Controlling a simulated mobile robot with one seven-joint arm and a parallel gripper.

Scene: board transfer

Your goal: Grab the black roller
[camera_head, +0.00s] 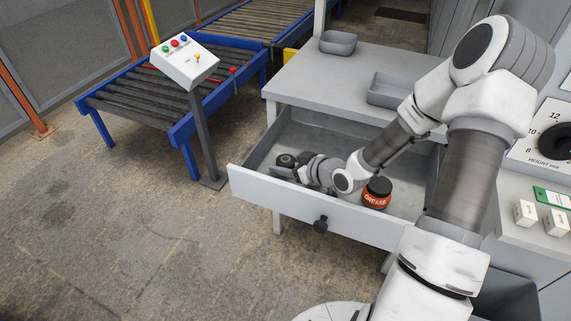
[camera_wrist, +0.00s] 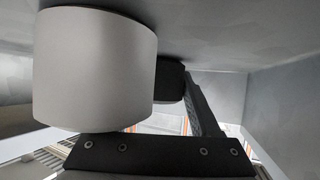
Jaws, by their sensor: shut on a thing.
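The drawer (camera_head: 262,197) is pulled open, and my gripper (camera_head: 291,166) reaches down into its left part. The black roller (camera_head: 285,160) shows as a dark round piece at my gripper's tips. In the wrist view the black roller (camera_wrist: 170,80) lies against the inner side of the right finger (camera_wrist: 202,105), and my gripper is shut on it. A large pale grey cylinder (camera_wrist: 95,68) fills the left of the wrist view. It hides the other finger and part of the black roller.
A black-lidded red grease jar (camera_head: 376,193) stands in the drawer right of my gripper. The drawer walls are close around my gripper. Two grey trays (camera_head: 338,42) (camera_head: 385,92) sit on the worktop above. A button box (camera_head: 184,62) stands on a post at left.

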